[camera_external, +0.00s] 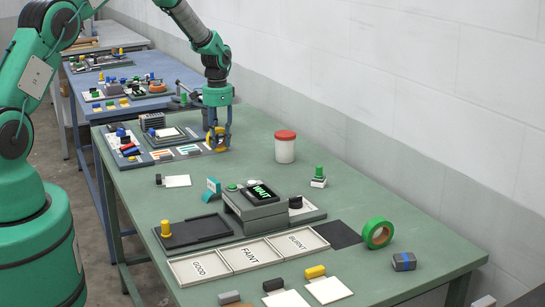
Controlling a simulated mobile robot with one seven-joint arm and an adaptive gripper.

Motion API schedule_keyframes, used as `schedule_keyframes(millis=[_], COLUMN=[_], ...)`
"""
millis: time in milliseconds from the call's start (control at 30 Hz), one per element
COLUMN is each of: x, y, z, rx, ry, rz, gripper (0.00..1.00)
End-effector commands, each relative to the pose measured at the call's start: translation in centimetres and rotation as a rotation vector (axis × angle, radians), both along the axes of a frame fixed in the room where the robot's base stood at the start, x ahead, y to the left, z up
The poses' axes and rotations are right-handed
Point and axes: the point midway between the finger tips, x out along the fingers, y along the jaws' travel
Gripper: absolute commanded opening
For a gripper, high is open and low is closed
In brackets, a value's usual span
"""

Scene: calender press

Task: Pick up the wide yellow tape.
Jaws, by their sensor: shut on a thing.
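The wide yellow tape (220,146) is a yellow ring standing near the far part of the green table. My gripper (217,141) points straight down and is shut on the yellow tape, with its fingers at either side of it. The fingers hide part of the ring. The tape is at or very near the table top; I cannot tell whether it touches it.
A red-lidded jar (285,149) stands to the right of my gripper. Flat cards (188,150) and a tray of small coloured parts (126,145) lie to its left. A display box (256,205) and a green tape roll (377,233) are nearer the camera.

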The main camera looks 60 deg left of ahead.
Motion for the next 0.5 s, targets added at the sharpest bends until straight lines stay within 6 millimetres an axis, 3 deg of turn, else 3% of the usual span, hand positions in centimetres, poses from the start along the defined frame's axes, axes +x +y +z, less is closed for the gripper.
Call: schedule_keyframes(millis=[500], x=[-7.8], y=[-4.6], z=[0.5], rx=[-0.004], ry=[0.005], rz=[0.0], gripper=[0.06])
